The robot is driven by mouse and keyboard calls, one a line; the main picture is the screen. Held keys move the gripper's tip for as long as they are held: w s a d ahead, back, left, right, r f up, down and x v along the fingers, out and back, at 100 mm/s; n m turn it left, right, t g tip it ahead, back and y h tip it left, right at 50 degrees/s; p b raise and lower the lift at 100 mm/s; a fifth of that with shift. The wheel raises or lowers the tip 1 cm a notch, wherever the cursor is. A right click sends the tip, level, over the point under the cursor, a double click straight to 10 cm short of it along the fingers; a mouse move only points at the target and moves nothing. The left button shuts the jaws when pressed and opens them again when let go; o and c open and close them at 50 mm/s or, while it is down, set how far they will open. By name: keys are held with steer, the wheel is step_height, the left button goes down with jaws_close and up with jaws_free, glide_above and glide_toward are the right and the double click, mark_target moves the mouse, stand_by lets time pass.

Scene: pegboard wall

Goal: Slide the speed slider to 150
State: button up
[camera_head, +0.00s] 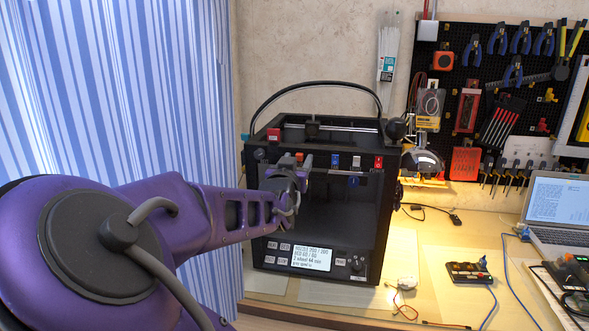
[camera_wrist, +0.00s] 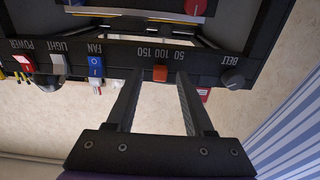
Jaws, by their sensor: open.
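The speed slider is an orange block (camera_wrist: 160,73) on the printer's dark front panel, under upside-down labels 50, 100 and 150. It appears near 100, but the angle leaves its exact setting unclear. In the head view, the slider (camera_head: 298,156) shows just above my gripper (camera_head: 288,184). In the wrist view, my gripper (camera_wrist: 158,85) is open, with one finger on each side of the slider and gaps between. Whether the fingertips touch the panel is unclear. The dark printer (camera_head: 340,215) stands on the table.
The belt knob (camera_wrist: 233,80) lies right of the slider in the wrist view. The blue fan switch (camera_wrist: 96,67), white light switch (camera_wrist: 59,64) and red power switch (camera_wrist: 25,63) lie left. A lit display (camera_head: 300,254) is low on the printer.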

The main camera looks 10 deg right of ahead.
steer(key=shift+w, duration=0.1)
jaws_close()
stand_by(1.4)
